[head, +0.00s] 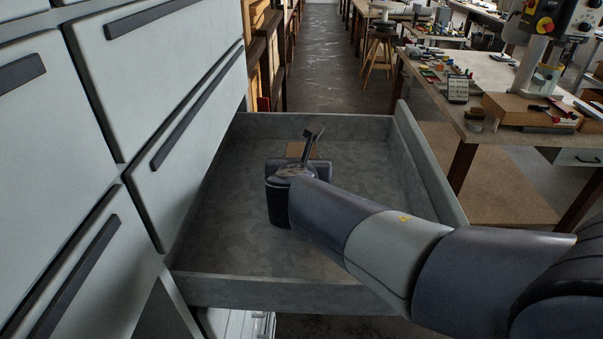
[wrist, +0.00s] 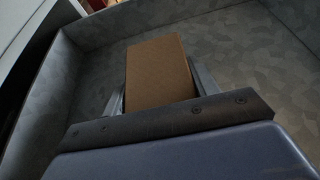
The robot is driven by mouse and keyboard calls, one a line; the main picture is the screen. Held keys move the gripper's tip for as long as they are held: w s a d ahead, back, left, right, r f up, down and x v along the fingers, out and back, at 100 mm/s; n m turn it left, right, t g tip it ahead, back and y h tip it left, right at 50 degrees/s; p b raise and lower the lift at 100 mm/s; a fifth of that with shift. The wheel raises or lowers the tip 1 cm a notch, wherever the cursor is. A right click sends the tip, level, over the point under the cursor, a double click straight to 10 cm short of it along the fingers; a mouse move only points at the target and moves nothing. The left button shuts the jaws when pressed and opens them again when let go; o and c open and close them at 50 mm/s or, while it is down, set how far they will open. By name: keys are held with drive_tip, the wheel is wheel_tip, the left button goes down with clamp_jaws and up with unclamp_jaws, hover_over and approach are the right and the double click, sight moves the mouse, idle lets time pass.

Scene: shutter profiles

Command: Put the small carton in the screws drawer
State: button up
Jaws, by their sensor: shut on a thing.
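The small carton (wrist: 160,72) is a plain brown box. In the wrist view it sits between the two fingers of my gripper (wrist: 160,95), which is shut on it. In the head view my gripper (head: 312,140) is over the inside of an open grey drawer (head: 350,290), and only a bit of the carton (head: 295,149) shows behind my wrist. The drawer's floor (wrist: 245,55) fills most of the wrist view behind the carton. I cannot tell whether the carton touches the floor. No label shows on the drawer.
The white cabinet (head: 170,80) with shut drawers and dark handles stands at the left. The open drawer's walls surround my gripper, and its floor looks otherwise empty. A workbench (head: 480,90) with tools stands at the right, and a stool (head: 380,50) farther back.

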drive_tip(key=shift+f, duration=0.8)
drive_tip(key=shift+f+b, duration=0.25)
drive_tip(key=shift+b, duration=0.05)
drive_tip(key=o, duration=1.2)
drive_tip(key=shift+o, duration=0.2)
drive_tip(key=shift+r, duration=0.15)
drive_tip(key=shift+s+a+r+p, duration=0.1)
drive_tip(key=shift+r+p, duration=0.1)
drive_tip(key=shift+p, duration=0.1)
drive_tip(key=v, duration=1.1)
drive_tip(key=shift+s, duration=0.35)
